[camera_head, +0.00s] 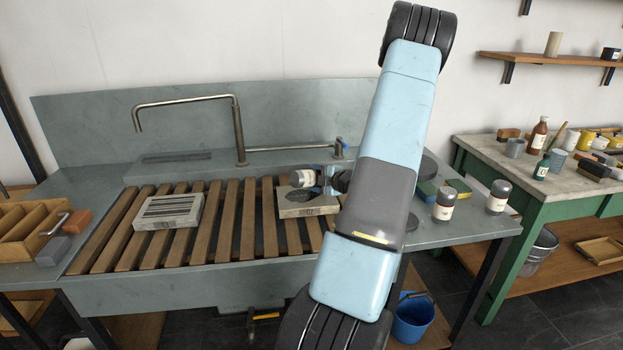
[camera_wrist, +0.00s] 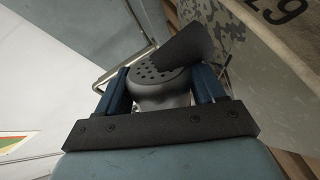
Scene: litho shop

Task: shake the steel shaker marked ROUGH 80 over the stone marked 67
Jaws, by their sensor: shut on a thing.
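My gripper (camera_wrist: 165,85) is shut on a steel shaker (camera_wrist: 160,75) with a perforated top; its mark cannot be read. In the head view the shaker (camera_head: 303,178) is tipped over, close above a pale stone (camera_head: 293,209), with my gripper (camera_head: 327,180) to its right and partly behind my arm.
A stone with dark bars (camera_head: 168,212) lies left on the slatted rack (camera_head: 240,220). Two labelled shakers, one (camera_head: 443,200) left of the other (camera_head: 496,198), stand on the right ledge. A faucet (camera_head: 238,130) rises behind the rack. A wooden divided box (camera_head: 30,230) stands far left.

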